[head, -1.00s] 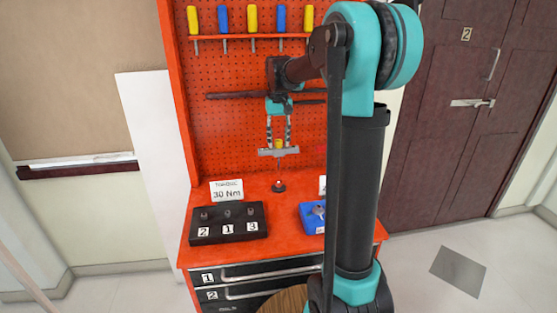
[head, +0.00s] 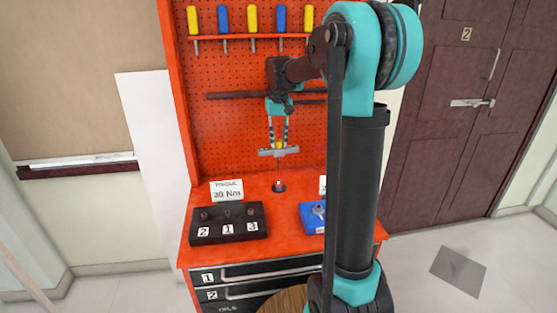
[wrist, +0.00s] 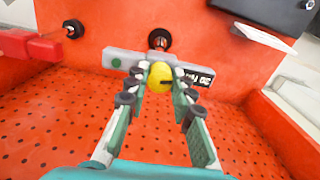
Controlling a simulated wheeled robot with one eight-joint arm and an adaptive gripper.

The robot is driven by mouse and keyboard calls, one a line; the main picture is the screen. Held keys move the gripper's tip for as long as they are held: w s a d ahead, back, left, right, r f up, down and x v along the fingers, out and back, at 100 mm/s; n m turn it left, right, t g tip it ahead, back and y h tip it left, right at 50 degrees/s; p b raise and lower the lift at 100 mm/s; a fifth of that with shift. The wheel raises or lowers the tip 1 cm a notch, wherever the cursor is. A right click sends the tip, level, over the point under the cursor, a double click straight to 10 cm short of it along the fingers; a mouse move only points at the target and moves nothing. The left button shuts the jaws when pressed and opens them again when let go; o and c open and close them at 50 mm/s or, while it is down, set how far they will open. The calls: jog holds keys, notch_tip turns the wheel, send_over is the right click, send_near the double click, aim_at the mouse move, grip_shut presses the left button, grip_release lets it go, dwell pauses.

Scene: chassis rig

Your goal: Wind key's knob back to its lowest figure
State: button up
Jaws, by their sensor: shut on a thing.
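The key is a grey T-shaped torque wrench (head: 265,153) standing upright on the red bench, its thin shaft going down to a dark round base. Its yellow knob (head: 279,146) is on top of the grey bar. My gripper (head: 278,143) comes down from above with its fingers on both sides of the knob. In the wrist view the yellow knob (wrist: 160,76) sits between the fingertips, with a dark mark on it. The grey bar (wrist: 125,60) shows a green dot and a dark window with white characters, partly covered by a finger and too small to read surely.
A torque card reading 30 Nm (head: 227,190) stands behind a black socket block (head: 258,222) marked 2, 1, 3. A blue holder (head: 309,217) is at the right, partly behind my arm. The pegboard (head: 225,130) with screwdrivers rises close behind.

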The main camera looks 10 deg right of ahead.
jog(key=n, duration=1)
jog(key=shift+n, duration=0.4)
jog(key=o, duration=0.7)
jog(key=m, duration=1.1)
jog(key=shift+c, duration=0.4)
